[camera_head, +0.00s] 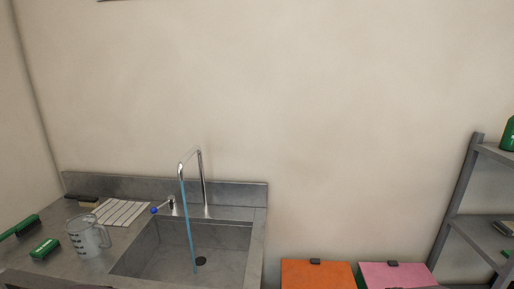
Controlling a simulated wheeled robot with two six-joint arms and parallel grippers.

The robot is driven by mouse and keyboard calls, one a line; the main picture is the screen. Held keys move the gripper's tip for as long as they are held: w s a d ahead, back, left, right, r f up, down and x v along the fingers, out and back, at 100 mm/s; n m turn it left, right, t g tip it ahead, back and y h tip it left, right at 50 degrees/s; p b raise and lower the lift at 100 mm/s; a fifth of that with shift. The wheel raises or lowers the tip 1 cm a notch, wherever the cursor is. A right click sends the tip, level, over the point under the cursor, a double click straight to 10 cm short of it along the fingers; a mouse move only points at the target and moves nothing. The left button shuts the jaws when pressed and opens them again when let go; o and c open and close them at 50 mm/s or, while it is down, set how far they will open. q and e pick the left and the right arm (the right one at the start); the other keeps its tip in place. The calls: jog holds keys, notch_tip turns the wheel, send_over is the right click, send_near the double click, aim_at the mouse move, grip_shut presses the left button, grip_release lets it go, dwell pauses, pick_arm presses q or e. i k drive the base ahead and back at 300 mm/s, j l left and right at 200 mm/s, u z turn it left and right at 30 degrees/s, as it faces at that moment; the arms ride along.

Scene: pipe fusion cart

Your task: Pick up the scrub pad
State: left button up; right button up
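A small tan block with a dark top (88,202) lies near the back left of the counter. Either could be the scrub pad; I cannot tell for sure which. Neither of my grippers is in view, and nothing is seen holding these things.
A green brush-like item (20,227) lies at the left edge. A striped cloth (122,212) lies beside the steel sink (222,238), where water runs from the tap (202,180). Orange (318,275) and pink (395,275) bins and a grey shelf rack (455,205) stand right.

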aim_at(46, 248)
jog(key=u, duration=1.75)
jog(key=i+j+z, duration=0.5)
jog(key=i, duration=0.25)
jog(key=i+j+z, duration=0.45)
jog(key=i+j, duration=0.15)
jog(key=j, duration=0.25)
jog(key=i+j+z, duration=0.25)
jog(key=j, duration=0.2)
jog(key=i+j+z, duration=0.25)
jog(key=j, duration=0.25)
jog(key=i+j+z, duration=0.2)
jog(key=j, duration=0.3)
jog(key=j+z, duration=0.25)
jog(key=j, duration=0.3)
